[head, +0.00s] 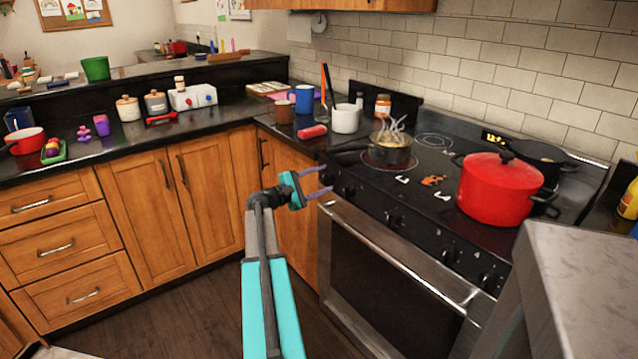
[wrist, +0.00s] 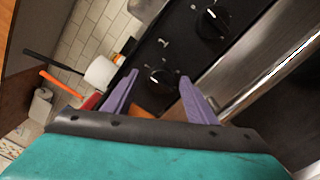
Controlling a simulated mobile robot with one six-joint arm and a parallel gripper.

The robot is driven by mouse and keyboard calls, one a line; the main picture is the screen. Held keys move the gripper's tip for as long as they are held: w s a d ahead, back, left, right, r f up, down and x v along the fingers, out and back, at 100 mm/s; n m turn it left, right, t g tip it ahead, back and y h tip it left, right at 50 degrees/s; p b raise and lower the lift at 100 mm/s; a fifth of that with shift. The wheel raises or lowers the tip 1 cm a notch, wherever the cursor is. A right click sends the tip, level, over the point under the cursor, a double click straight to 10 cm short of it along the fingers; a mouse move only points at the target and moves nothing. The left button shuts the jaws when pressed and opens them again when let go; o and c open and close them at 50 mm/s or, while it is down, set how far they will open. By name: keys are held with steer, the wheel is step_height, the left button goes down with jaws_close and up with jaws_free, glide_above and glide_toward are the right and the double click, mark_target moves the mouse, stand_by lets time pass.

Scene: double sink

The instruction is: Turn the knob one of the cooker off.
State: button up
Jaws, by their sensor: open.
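The cooker (head: 405,232) stands at the right with a row of several black knobs along its front panel. The leftmost knob (head: 327,177) is partly hidden by my gripper in the head view. My gripper (head: 332,179) is open and empty in front of this left end. In the wrist view, the purple fingertips of my gripper (wrist: 159,76) lie on either side of a black knob (wrist: 162,79) with a white pointer mark. Contact cannot be told. A second knob (wrist: 212,22) sits farther up the panel, clear of the fingers.
A steaming pan (head: 390,150) sits on a red-glowing burner. A red pot (head: 500,190) and a black pan (head: 537,155) stand farther right. The oven handle (head: 400,255) juts out below the knobs. A white cup (head: 345,118) and utensils stand left of the hob.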

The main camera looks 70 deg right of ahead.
steer(key=v, duration=1.3)
steer(key=shift+a+b, duration=0.3)
steer(key=shift+a, duration=0.05)
steer(key=shift+w, duration=0.2)
